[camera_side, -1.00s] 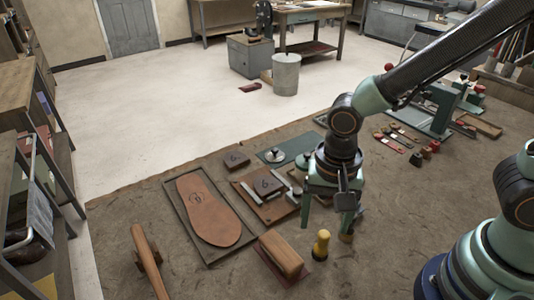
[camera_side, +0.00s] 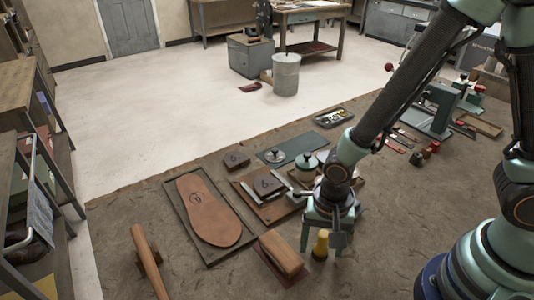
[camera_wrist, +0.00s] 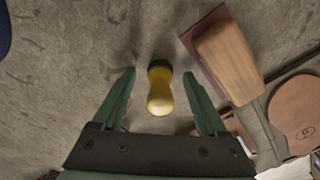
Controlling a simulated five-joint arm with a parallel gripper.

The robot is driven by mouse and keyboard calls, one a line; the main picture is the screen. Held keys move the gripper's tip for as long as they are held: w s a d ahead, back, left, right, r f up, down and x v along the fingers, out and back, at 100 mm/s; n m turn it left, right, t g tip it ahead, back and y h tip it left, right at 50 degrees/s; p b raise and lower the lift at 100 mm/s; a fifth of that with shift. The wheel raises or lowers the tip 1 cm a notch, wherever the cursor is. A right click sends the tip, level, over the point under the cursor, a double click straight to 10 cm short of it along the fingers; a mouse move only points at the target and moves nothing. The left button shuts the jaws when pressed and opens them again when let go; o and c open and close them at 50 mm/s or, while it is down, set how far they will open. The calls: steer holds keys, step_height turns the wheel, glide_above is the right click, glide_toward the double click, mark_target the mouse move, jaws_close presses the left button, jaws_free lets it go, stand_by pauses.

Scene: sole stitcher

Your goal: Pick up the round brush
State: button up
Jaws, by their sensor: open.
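The round brush (camera_side: 320,243) has a yellow, waisted handle and a dark lower end. It stands upright on the mat, beside the wooden block. In the wrist view the round brush (camera_wrist: 160,92) is seen from above, between my two green fingers. My gripper (camera_side: 322,236) is open and points down, with its fingers around or just behind the brush in the side view. In the wrist view my gripper (camera_wrist: 160,75) has a clear gap on each side of the brush. I cannot tell how far the fingertips are above the mat.
A wooden block on a dark red base (camera_side: 281,254) stands close to the left of the brush. A leather sole (camera_side: 208,210) lies on a board further left. A hammer (camera_side: 148,262) lies at the front left. The mat in front of the brush is clear.

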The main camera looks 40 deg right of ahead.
mark_target(324, 234)
steer(key=shift+f, duration=0.1)
jaws_close()
stand_by(0.3)
step_height(324, 234, up, 19)
steer(key=w+d+f+n, duration=0.1)
steer(key=w+d+n, duration=0.7)
steer(key=d, duration=0.6)
steer(key=shift+w+n, duration=0.4)
steer(key=shift+n, duration=0.1)
